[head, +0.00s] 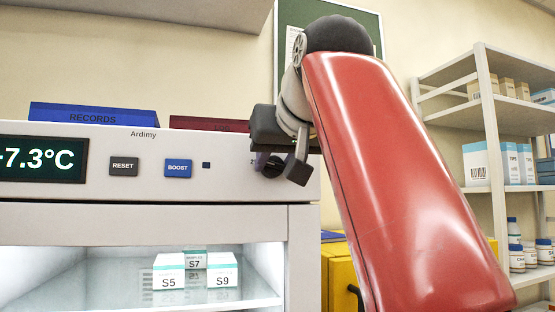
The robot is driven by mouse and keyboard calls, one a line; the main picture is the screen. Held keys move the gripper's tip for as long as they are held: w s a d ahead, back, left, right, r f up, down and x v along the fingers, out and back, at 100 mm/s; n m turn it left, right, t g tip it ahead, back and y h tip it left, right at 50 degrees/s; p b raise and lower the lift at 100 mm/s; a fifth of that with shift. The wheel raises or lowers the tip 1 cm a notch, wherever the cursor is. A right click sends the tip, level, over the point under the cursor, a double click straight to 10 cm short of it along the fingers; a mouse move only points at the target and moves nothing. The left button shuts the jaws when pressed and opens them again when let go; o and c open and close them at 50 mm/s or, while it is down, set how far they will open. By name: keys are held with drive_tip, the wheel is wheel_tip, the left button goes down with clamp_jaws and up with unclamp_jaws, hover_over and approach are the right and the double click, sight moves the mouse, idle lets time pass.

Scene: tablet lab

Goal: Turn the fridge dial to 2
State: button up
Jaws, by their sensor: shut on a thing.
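The fridge (222,178) stands at the left, with its panel facing me. The fridge dial (269,163) is dark and sits at the right end of the panel, mostly hidden behind my gripper (278,172). A "2" mark shows just left of the dial. My gripper's fingers are at the dial and shut on it. Which mark the dial points to cannot be made out. The display (42,159) reads -7.3°C. A grey RESET button (123,166) and a blue BOOST button (178,168) lie left of the dial.
Boxes S5 (168,272), S7 (194,260) and S9 (222,270) stand inside the fridge. A blue RECORDS binder (92,115) and a dark red binder (209,123) lie on top. My red arm link fills the middle right. A shelf rack (492,150) stands at the right.

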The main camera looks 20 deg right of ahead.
drive_tip(key=shift+f, duration=0.1)
idle(0.3)
drive_tip(key=o, duration=1)
drive_tip(key=shift+c, duration=0.2)
